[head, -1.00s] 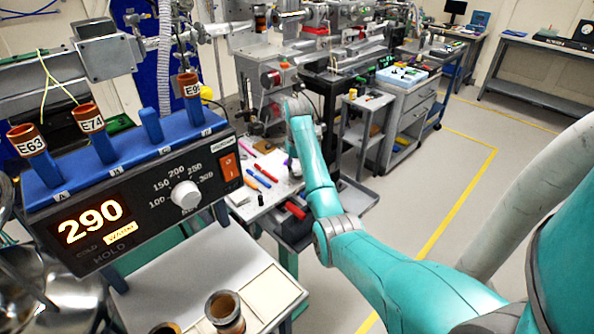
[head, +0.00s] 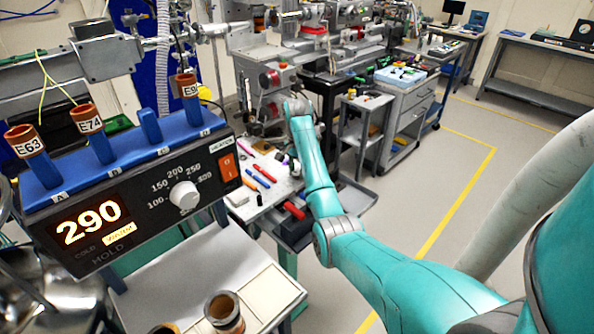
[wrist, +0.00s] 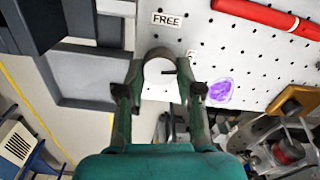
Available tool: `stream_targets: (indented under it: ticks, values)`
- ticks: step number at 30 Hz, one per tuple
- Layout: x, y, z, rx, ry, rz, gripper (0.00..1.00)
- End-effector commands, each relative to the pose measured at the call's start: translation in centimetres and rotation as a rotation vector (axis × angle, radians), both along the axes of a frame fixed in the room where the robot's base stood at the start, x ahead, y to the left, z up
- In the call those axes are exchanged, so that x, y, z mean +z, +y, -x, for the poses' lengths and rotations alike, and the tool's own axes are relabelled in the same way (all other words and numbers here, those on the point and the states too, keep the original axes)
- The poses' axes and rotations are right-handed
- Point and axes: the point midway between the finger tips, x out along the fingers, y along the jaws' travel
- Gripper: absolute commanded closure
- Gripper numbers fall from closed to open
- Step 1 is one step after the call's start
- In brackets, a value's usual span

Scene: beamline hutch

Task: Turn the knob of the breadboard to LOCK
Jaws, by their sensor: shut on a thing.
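The breadboard (wrist: 265,75) is a white plate with rows of small holes. In the head view, the white bench surface (head: 245,212) with pens is partly hidden by my arm. In the wrist view, a rounded grey-brown knob (wrist: 155,53) sits between the fingertips of my gripper (wrist: 158,70), which is shut on it. A label reading FREE (wrist: 167,20) lies just beyond the knob. A second small label (wrist: 193,58) at its right is too hidden to read. My fingers cover the knob's sides, and its pointing direction is unclear.
A red pen (wrist: 268,17) and a purple scribble (wrist: 219,91) are on the breadboard. A brown block (wrist: 292,100) and metal fittings stand at the right. In the head view, a heater box (head: 130,200) showing 290 stands at the left; open floor lies right.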

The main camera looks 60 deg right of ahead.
Motion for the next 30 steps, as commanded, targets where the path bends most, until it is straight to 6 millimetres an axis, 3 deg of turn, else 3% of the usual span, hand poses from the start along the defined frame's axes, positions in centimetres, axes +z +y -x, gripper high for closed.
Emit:
stream_targets:
  ticks: [12,29,30]
  values:
    - [-0.04,0.06,0.08,-0.193,0.0,-0.001,0.99]
    - [-0.04,0.06,0.08,-0.223,0.0,-0.001,0.99]
    - [-0.04,0.06,0.08,-0.222,0.0,-0.001,0.6]
